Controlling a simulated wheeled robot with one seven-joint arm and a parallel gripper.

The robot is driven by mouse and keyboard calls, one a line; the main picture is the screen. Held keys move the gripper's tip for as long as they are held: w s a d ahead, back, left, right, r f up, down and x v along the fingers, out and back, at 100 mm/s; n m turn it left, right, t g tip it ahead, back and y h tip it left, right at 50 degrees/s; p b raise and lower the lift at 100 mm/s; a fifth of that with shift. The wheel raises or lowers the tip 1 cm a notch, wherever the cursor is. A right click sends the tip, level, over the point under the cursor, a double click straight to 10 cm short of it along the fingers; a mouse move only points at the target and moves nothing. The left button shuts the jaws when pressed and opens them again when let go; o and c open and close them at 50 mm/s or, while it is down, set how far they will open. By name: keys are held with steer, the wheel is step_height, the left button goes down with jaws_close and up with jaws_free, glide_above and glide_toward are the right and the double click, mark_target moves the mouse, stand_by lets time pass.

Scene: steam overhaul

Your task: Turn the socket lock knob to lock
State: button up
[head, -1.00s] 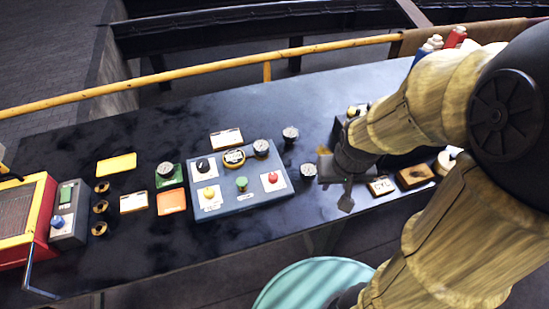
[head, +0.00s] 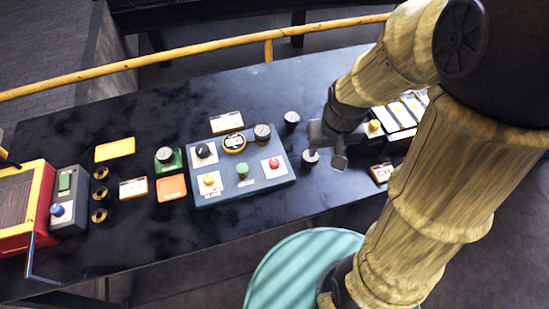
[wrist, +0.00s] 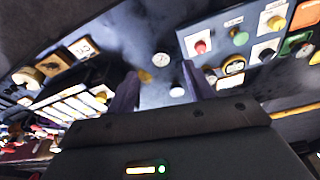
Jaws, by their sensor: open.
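The labels are too small to read, so I cannot tell for sure which knob is the socket lock knob. A yellow knob (head: 374,126) sits at the near left end of a unit with several pale strips; in the wrist view this yellow knob (wrist: 101,97) is left of the fingers. The blue-grey control box (head: 240,196) carries a black knob (head: 202,150), a yellow knob (head: 209,180), a green button (head: 242,170) and a red button (head: 274,163). My gripper (head: 325,158) is open and points down between the box and the strip unit; the wrist view shows its two fingers (wrist: 160,88) apart.
Round gauges (head: 291,118) stand near my gripper, one partly behind a finger. A small labelled block (head: 381,173) lies to its right. A red machine with a blue-knobbed grey box (head: 68,208) is far left. A yellow rail (head: 190,70) runs behind the bench.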

steer(key=w+a+f+n+g+p, duration=0.1)
steer(key=w+a+n+p, duration=0.1)
steer(key=w+a+n, duration=0.35)
steer(key=n+g+p, duration=0.1)
steer(key=n+p, duration=0.1)
glide_toward(274, 161)
step_height(274, 161, down, 9)
steer(key=p, duration=0.3)
steer(key=shift+a, duration=0.1)
stand_by(0.3)
steer(key=shift+c, duration=0.2)
steer(key=c, duration=0.9)
